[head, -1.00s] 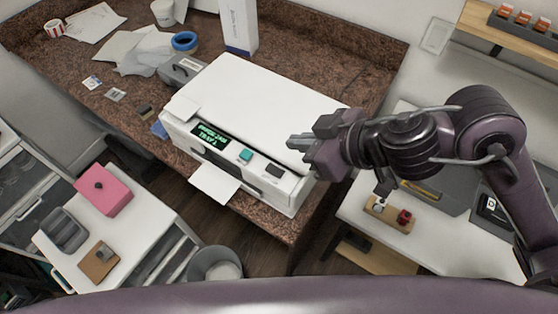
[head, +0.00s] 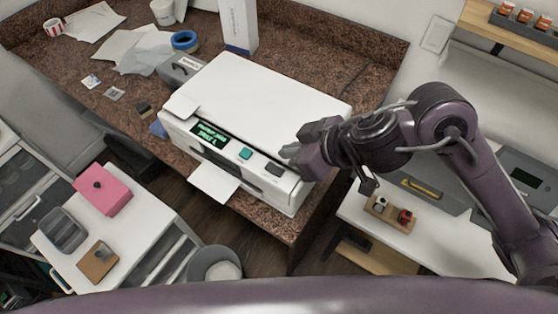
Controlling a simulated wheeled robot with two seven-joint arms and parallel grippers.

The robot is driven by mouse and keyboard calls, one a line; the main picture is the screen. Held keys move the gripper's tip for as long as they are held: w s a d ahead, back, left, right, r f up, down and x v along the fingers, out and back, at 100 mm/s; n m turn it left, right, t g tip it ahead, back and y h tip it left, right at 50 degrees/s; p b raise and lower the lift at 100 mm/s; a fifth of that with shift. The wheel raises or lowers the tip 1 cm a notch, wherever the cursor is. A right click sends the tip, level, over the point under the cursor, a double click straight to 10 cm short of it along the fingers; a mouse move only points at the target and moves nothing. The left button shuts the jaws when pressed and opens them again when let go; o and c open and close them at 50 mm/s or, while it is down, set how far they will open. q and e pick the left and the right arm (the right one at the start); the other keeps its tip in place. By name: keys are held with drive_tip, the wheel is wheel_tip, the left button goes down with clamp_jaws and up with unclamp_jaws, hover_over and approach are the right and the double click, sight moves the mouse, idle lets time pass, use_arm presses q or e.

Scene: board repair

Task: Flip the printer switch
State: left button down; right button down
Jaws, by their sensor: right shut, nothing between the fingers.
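The white printer (head: 265,95) stands on the brown speckled counter. Its front panel has a lit green display (head: 210,133), a teal button (head: 245,153) and a dark rocker switch (head: 274,169) at the right end. A sheet of paper (head: 214,184) sticks out of its front. My right gripper (head: 286,152) is shut and empty. It is over the printer's right front part, its tips just above and behind the dark switch in the picture. I cannot tell whether it touches the printer. My left gripper is not in view.
A white side table at right holds a wooden block with a red knob (head: 404,216). A grey bin (head: 214,264) stands below the printer. A pink box (head: 103,190) sits on the left cabinet. Papers and blue tape (head: 185,40) lie at the counter's back left.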

sight(268, 164)
drive_tip(key=x, duration=0.4)
drive_tip(key=shift+b, duration=0.3)
wheel_tip(268, 164, down, 3)
drive_tip(key=shift+r+b, duration=0.1)
drive_tip(key=shift+b, duration=0.35)
drive_tip(key=shift+f, duration=0.65)
drive_tip(key=shift+w+a+f, duration=0.1)
